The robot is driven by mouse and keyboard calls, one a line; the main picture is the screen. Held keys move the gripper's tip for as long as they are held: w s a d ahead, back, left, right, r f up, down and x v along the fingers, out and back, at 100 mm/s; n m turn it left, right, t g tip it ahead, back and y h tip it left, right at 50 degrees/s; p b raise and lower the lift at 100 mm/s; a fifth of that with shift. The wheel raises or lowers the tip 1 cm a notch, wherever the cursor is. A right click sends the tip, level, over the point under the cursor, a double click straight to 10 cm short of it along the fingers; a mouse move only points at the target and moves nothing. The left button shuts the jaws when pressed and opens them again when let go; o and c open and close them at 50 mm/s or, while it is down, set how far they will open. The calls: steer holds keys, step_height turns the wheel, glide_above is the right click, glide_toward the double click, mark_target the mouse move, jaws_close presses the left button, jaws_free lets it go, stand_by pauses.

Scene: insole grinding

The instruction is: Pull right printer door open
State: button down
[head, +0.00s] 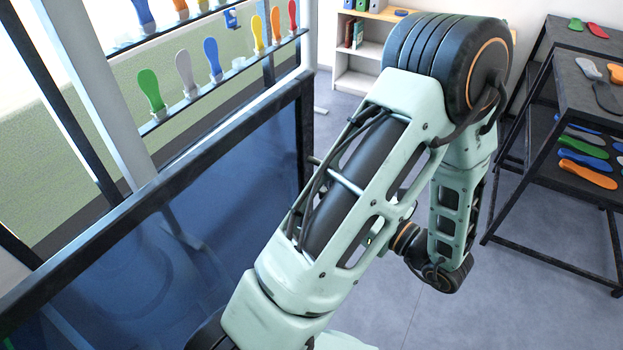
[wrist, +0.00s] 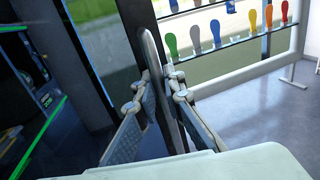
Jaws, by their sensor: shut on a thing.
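The door (wrist: 100,55) shows in the wrist view as a glass panel with a dark upright frame. A long grey vertical handle (wrist: 152,60) stands along its edge. My gripper (wrist: 163,88) is shut on this handle, with one finger on each side of it. In the head view, a bluish see-through panel with a black frame (head: 170,255) stands at the left, and it looks like the same door. My gripper is hidden in the head view behind my arm. How far the door stands open is hard to tell.
A dark unit with green-lit edges (wrist: 45,125) lies left of the door in the wrist view. A rack of coloured insoles (head: 210,75) stands behind the panel. A dark shelf table with insoles (head: 590,95) is at the right. Grey floor (head: 530,290) is free between.

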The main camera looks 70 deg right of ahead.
steer(key=shift+s+a+r+h, duration=0.1)
steer(key=shift+s+a+h, duration=0.2)
steer(key=shift+s, duration=0.55)
steer(key=c, duration=2)
jaws_free()
steer(key=shift+c, duration=0.2)
steer(key=v, duration=1.2)
steer(key=shift+r, duration=0.1)
